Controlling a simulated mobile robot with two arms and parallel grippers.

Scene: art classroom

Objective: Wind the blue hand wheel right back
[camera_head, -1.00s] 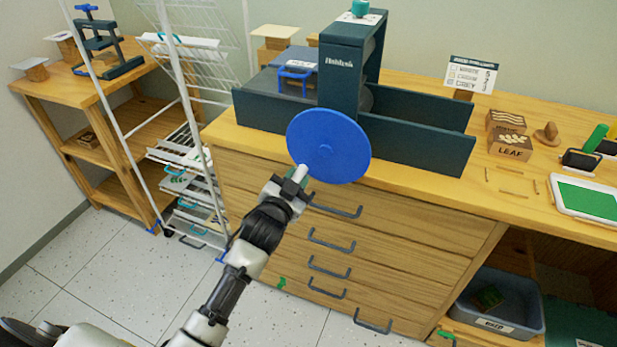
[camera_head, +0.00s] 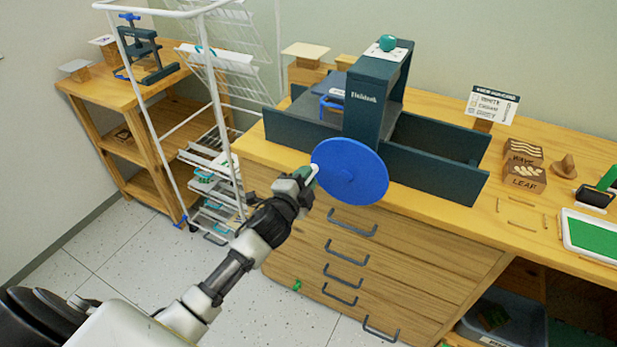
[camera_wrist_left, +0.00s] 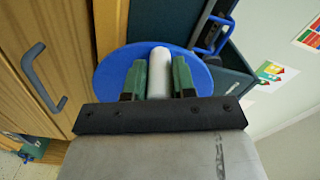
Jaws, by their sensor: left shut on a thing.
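The blue hand wheel (camera_head: 350,173) is a flat disc on the front of the dark green press (camera_head: 369,105), on the wooden counter. Its pale handle (camera_head: 314,173) sticks out at the wheel's left edge. My left gripper (camera_head: 304,180) is shut on this handle. In the left wrist view, the wheel (camera_wrist_left: 110,70) is behind the white handle (camera_wrist_left: 159,72), which is between the two green fingers of the gripper (camera_wrist_left: 159,82). My right gripper is not in view.
A blue-handled block (camera_head: 331,98) sits on the press bed at left. Drawers with dark handles (camera_head: 352,222) lie below the wheel. A white wire rack (camera_head: 215,110) stands left of the counter. Stamp blocks (camera_head: 524,180) and a green tray (camera_head: 592,240) lie to the right.

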